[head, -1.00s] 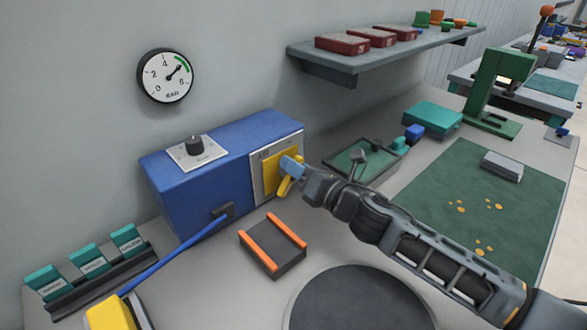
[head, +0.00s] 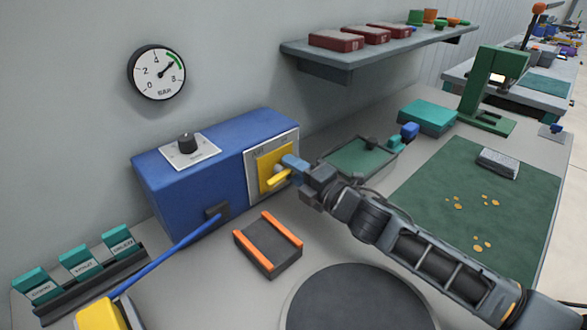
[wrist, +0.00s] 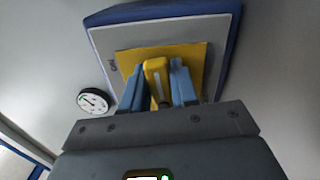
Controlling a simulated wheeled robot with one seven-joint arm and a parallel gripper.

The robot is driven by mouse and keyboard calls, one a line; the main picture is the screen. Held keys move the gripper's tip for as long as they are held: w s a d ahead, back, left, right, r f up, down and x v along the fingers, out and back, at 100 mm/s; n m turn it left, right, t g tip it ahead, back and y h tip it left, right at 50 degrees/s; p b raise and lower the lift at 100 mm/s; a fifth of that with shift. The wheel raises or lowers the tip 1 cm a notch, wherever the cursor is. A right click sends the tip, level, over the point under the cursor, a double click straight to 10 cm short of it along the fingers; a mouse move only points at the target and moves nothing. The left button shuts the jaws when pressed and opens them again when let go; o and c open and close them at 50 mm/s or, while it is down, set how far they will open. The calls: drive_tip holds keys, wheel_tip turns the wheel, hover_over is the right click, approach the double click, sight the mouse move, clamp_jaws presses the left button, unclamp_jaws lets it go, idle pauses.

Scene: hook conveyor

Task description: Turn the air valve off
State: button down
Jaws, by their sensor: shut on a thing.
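The air valve is a yellow lever (head: 277,179) on a yellow plate (head: 268,160), set on the right end of a blue box (head: 195,165). My gripper (head: 293,166) is at this lever in the head view. In the wrist view my gripper (wrist: 158,80) has its blue fingers on both sides of the yellow lever (wrist: 156,72), shut on it. In the head view the lever sticks out to the left, nearly level. The gauge (head: 157,73) on the wall has its needle pointing up and right, by the green band.
A black knob (head: 187,143) sits on top of the blue box. A blue rod (head: 165,257) slants from the box's front. A dark block with orange strips (head: 267,247) lies in front. A grey tray (head: 357,160) stands behind my gripper, and a shelf (head: 340,62) hangs above.

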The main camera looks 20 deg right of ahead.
drive_tip(key=shift+d+f+m, duration=0.1)
drive_tip(key=shift+f+m, duration=0.05)
drive_tip(key=shift+m, duration=0.45)
drive_tip(key=c, duration=1)
unclamp_jaws()
drive_tip(key=shift+o, duration=0.2)
drive_tip(key=shift+s, duration=0.15)
drive_tip(key=shift+b+v, duration=0.55)
drive_tip(key=shift+v, duration=3.25)
